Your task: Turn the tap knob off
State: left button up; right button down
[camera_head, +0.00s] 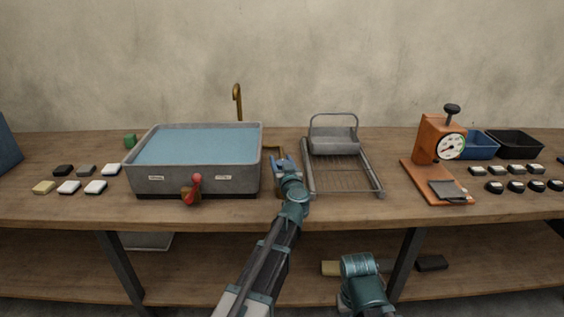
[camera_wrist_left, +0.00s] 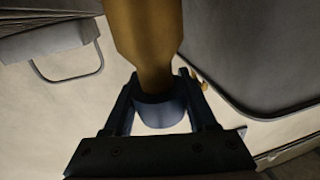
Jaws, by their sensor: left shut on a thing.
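A grey basin (camera_head: 198,180) full of blue water stands on the bench, left of centre. A red knob (camera_head: 197,180) on a brown fitting is at its front wall. A curved brass spout (camera_head: 238,97) rises behind the basin. My left gripper (camera_head: 281,163) is beside the basin's right wall, shut on a blue knob-like piece (camera_wrist_left: 160,112). A tapered brass body (camera_wrist_left: 146,40) joins this piece in the left wrist view. In the head view my gripper mostly hides it. I cannot tell how the brass body is mounted. Only a link of my right arm shows; its gripper is out of view.
Further right are an orange dial device (camera_head: 432,140), a blue bin (camera_head: 480,147), a black bin (camera_head: 515,142) and several small blocks. More blocks lie left of the basin.

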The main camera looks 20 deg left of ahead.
dwell(0.3)
pick_arm(q)
jog(key=o, duration=1.4)
jog(key=shift+c, duration=0.2)
jog(key=shift+s, duration=0.1)
jog(key=v, duration=1.3)
jog(key=shift+s+d, duration=0.25)
jog(key=shift+d, duration=0.05)
